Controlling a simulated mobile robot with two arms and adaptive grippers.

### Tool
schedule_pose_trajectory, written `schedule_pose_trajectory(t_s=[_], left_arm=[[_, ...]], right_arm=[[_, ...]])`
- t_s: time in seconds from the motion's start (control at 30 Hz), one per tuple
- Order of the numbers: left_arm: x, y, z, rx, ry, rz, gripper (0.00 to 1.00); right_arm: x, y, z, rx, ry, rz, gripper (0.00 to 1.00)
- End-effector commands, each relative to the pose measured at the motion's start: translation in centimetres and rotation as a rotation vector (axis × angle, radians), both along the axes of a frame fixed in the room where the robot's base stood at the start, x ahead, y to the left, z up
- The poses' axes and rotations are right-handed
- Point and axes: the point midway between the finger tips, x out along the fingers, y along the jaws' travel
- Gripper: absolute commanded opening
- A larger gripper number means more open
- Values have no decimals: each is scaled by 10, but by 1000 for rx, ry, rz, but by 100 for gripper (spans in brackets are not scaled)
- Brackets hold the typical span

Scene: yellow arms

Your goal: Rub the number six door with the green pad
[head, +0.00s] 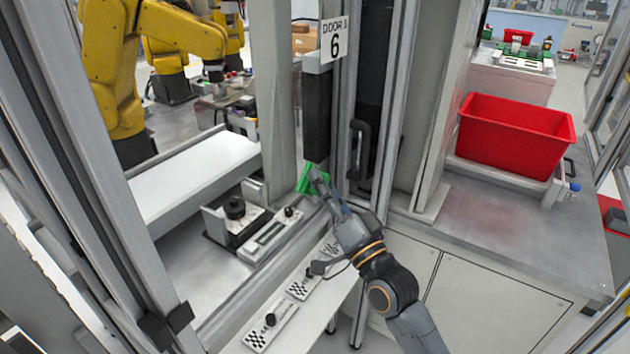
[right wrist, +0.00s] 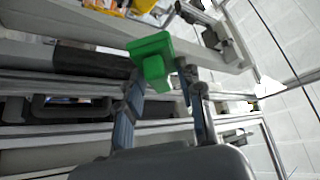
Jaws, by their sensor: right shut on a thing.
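The door sign reading "DOOR 6" (head: 335,40) is on the frame at the upper middle of the head view. Below it is a dark door panel (head: 317,120) and a black handle (head: 360,150). My right gripper (head: 316,180) is shut on the green pad (head: 305,182), just below and beside the dark panel. In the right wrist view the green pad (right wrist: 152,58) sits at the fingertips of my right gripper (right wrist: 160,85). I cannot tell whether the pad touches the door. My left gripper is not in view.
A red bin (head: 515,135) stands on a grey counter (head: 500,240) at the right. A yellow robot arm (head: 115,70) stands behind the frame at the left. A white ledge with checkered plates (head: 270,325) lies below my right gripper.

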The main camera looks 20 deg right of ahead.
Motion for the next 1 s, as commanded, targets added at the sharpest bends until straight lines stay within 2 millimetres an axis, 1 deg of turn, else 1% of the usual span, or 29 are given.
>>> schedule_pose_trajectory(t_s=[0.33, 0.7, 1.0], left_arm=[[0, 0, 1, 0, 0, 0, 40], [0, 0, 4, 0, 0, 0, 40], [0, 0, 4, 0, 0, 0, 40]], right_arm=[[-2, -2, 1, -1, -2, 0, 2], [-24, -18, 0, -2, 0, -1, 2], [-24, -19, 1, -1, -2, 0, 2]])
